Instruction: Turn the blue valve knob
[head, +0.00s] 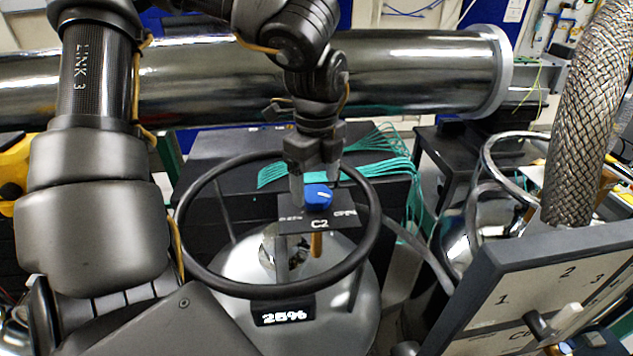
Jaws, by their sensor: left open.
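The blue valve knob (319,197) sits on a dark plate marked C2 (321,223), inside a black ring handle on a silver vessel. A white line shows on the knob's top. My left gripper (317,190) points down over the knob, with its fingers apart on either side of it. I cannot tell whether the fingers touch the knob. A small display (284,316) below the ring reads 25%. My right gripper does not show.
The black ring (276,291) surrounds the knob and plate. A panel with numbers and switches (545,290) stands at the lower right. A braided hose (587,120) rises at the right. A large steel pipe (400,75) crosses behind, with green cables (390,165) below it.

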